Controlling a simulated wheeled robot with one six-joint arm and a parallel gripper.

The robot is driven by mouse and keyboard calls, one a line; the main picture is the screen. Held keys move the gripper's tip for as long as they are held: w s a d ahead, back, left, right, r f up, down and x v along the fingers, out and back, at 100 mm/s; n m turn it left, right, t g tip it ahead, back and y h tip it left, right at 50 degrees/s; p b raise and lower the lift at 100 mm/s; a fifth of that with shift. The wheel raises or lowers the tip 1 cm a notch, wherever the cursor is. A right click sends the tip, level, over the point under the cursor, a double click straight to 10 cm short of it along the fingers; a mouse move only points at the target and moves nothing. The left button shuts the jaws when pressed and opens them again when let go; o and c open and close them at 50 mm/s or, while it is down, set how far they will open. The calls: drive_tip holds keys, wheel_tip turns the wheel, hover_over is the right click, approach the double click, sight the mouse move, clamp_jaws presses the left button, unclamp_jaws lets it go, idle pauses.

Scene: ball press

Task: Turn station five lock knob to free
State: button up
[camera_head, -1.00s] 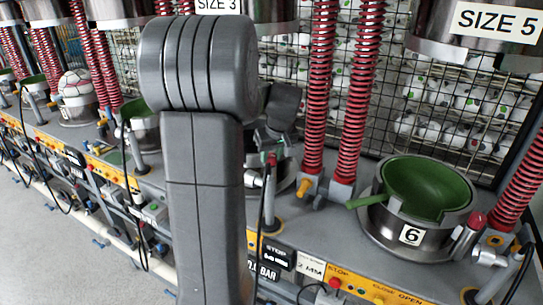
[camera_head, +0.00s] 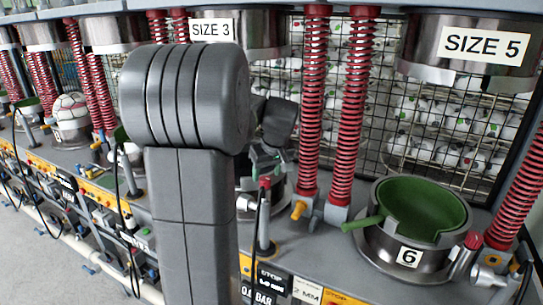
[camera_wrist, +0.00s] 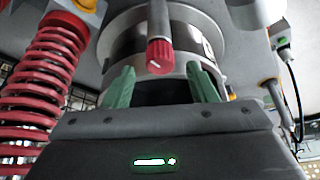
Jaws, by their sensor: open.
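My gripper (camera_wrist: 162,88) is open, its two green fingertips apart and empty. In the wrist view, a red ribbed knob (camera_wrist: 160,56) with a white mark on its end sits just beyond and between the fingertips, in front of a round metal body (camera_wrist: 125,45). The fingers are not closed around it. In the head view my gripper (camera_head: 266,158) is partly hidden by my arm, near the station to the left of the "SIZE 5" one. Another red-capped knob (camera_head: 473,240) stands beside the cup marked 6 (camera_head: 375,245). I cannot read which station the wrist-view knob belongs to.
Red springs (camera_head: 359,100) rise between stations, and one spring (camera_wrist: 45,85) is close at the left in the wrist view. A "SIZE 5" press head (camera_head: 425,55) hangs above the green-lined cup. A black cable (camera_head: 254,235) hangs near my gripper.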

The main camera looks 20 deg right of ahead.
sight(265, 182)
drive_tip(key=v, duration=1.1)
drive_tip(key=shift+b, duration=0.45)
drive_tip(key=p+x, duration=0.1)
drive_tip(key=x, duration=1.2)
drive_tip(key=shift+w+f+p, duration=0.2)
drive_tip(key=shift+f+p, duration=0.1)
drive_tip(key=shift+f, duration=0.05)
